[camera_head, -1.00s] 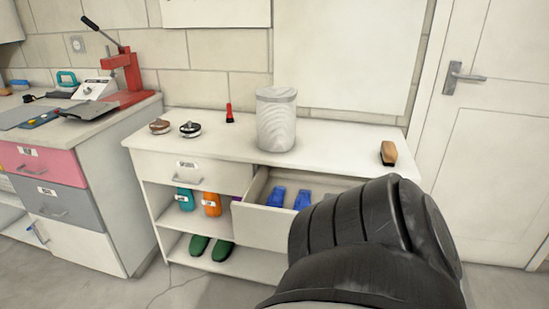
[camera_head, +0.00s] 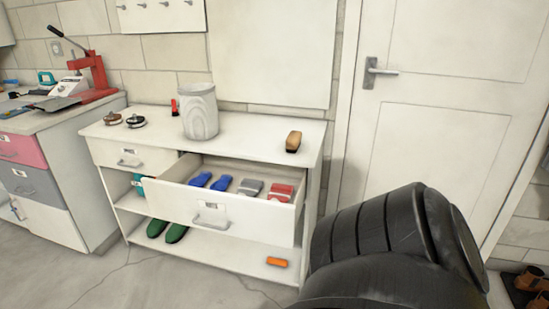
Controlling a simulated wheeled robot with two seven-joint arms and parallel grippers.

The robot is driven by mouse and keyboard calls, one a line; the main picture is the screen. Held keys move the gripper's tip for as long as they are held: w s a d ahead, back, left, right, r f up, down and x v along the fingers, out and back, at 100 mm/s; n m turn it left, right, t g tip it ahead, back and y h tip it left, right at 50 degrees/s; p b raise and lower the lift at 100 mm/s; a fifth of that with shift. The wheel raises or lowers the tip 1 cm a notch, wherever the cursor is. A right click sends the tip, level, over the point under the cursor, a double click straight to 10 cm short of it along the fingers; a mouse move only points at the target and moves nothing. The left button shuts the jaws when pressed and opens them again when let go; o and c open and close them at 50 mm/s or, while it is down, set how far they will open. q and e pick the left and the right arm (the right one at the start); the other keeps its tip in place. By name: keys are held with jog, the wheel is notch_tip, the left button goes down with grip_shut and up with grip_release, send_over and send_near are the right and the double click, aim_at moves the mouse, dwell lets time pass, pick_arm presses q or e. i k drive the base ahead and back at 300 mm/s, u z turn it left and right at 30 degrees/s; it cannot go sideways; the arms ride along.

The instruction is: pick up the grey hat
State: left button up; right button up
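A grey folded item (camera_head: 250,187), which may be the grey hat, lies in the open drawer (camera_head: 235,213) of the white cabinet. It sits between a blue pair (camera_head: 211,181) on its left and a red and grey item (camera_head: 281,191) on its right. It is too small to tell its exact shape. A thick black link of my own arm fills the lower right of the picture. Neither of my grippers is in view.
A pale bin (camera_head: 200,112), a brush (camera_head: 293,141) and two round items stand on the cabinet top (camera_head: 245,137). Green shoes (camera_head: 176,233) and an orange item (camera_head: 277,262) lie on the bottom shelf. A closed door (camera_head: 440,110) is at right. Bare floor lies in front.

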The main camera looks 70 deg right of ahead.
aim_at(249, 188)
jog(key=z, duration=1.4)
jog(key=i, duration=0.15)
jog(key=z, duration=0.2)
